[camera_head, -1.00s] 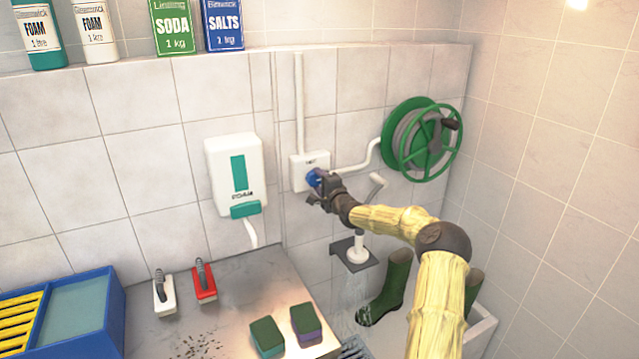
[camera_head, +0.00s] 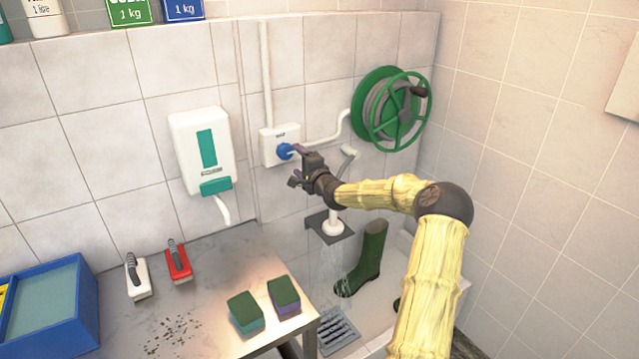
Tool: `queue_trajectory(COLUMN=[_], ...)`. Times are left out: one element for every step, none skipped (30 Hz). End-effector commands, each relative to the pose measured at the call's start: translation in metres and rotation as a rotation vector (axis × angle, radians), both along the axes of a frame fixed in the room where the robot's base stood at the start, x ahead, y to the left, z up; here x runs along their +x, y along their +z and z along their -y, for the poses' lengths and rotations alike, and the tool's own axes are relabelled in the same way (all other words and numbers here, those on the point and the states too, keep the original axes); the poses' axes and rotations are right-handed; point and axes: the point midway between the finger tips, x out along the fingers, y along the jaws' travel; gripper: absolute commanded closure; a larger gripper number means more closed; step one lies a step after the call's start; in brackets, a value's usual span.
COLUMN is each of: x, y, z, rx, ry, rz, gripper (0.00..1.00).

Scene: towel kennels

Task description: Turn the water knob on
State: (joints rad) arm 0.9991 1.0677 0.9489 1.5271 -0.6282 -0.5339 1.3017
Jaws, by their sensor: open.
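The blue water knob (camera_head: 285,151) sits on the front of a white wall box (camera_head: 270,146), which has a pipe running up and another running right to the hose reel. My gripper (camera_head: 293,166) is open, just right of and below the knob, with a gap between most of the gripper and the knob. One finger lies close to the knob's right edge; I cannot tell whether it touches. Nothing shows between the fingers. Water streams (camera_head: 333,262) down from the white shower head (camera_head: 333,227) below my wrist.
A green hose reel (camera_head: 392,108) hangs right of the box, and a white dispenser (camera_head: 202,150) hangs left. A metal table (camera_head: 205,262) below holds brushes and two sponges. A green boot (camera_head: 372,255) stands in the basin.

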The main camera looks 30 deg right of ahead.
Motion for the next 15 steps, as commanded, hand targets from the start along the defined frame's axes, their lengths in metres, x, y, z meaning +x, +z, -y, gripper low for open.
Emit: queue_trajectory(x=[-0.008, -0.013, -0.019, -0.024, -0.028, -0.035, -0.040, -0.045, -0.051, -0.056, -0.061, -0.068, -0.074, -0.079, -0.086], y=[-0.002, -0.002, -0.002, -0.002, -0.002, -0.002, -0.002, -0.002, -0.002, -0.002, -0.002, -0.002, -0.002, -0.002, -0.002], z=[0.001, 0.001, 0.002, 0.002, 0.001, 0.002, 0.002, 0.003, 0.003, 0.003, 0.003, 0.003, 0.004, 0.004, 0.004], rx=[0.000, 0.000, 0.001, 0.001, 0.001, 0.000, 0.001, 0.000, 0.000, 0.000, 0.000, 0.000, 0.000, 0.000, 0.000], ry=[-0.002, -0.001, -0.001, -0.001, -0.001, -0.002, -0.001, -0.001, -0.002, -0.002, -0.002, -0.002, -0.002, -0.002, -0.003], rz=[0.000, 0.000, -0.001, -0.001, 0.000, 0.000, -0.001, -0.001, 0.000, -0.001, -0.001, -0.001, -0.001, -0.001, -0.001], gripper=[0.31, 0.31, 0.31, 0.31, 0.31, 0.31, 0.31, 0.31, 0.31, 0.31, 0.31, 0.31, 0.31, 0.31, 0.31])
